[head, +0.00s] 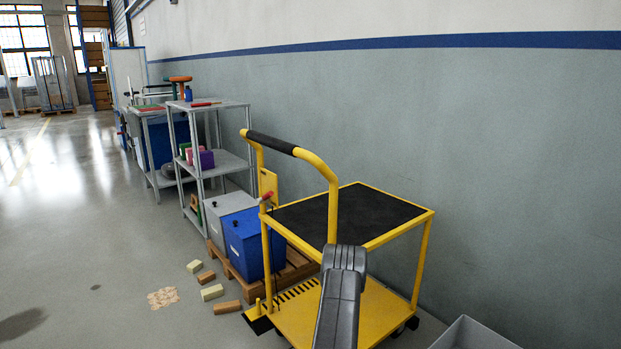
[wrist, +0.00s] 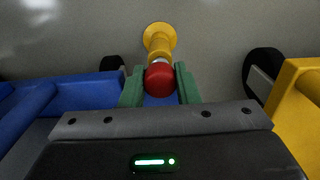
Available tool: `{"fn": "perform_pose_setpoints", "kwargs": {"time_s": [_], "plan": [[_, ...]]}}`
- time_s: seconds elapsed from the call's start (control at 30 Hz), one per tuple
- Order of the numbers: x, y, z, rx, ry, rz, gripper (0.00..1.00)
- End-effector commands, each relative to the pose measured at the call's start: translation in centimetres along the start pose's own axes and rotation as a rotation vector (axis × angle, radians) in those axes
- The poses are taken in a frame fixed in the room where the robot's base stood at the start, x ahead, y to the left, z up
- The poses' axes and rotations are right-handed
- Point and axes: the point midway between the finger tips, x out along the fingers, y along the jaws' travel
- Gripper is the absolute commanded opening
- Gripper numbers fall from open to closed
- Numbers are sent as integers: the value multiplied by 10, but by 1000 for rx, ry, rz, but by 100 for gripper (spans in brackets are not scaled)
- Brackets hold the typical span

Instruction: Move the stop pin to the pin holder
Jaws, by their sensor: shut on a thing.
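In the wrist view, my gripper (wrist: 160,85) has its green fingers closed on both sides of a round red knob (wrist: 160,78), which looks like the head of the stop pin. A short pale metal part shows just beyond the knob. Past it is a yellow tube with a wide round end (wrist: 158,38), in line with the knob. I cannot tell how deep the pin sits in it, or whether this is the pin holder. In the head view my arm reaches over the yellow cart (head: 420,240), and my gripper cannot be made out. A small red grip (head: 266,196) shows by the cart's left post.
A pallet (head: 300,262) with a blue box (head: 255,243) and a grey box (head: 226,213) stands left of the cart. Several loose blocks (head: 227,307) lie on the floor. A grey bin (head: 472,335) is at the lower right. Open floor lies left.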

Motion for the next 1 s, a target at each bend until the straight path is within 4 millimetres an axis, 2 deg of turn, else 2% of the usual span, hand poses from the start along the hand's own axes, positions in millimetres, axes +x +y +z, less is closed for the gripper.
{"fn": "perform_pose_setpoints", "kwargs": {"time_s": [1.0], "plan": [[-37,0,0,0,0,0,8]]}}
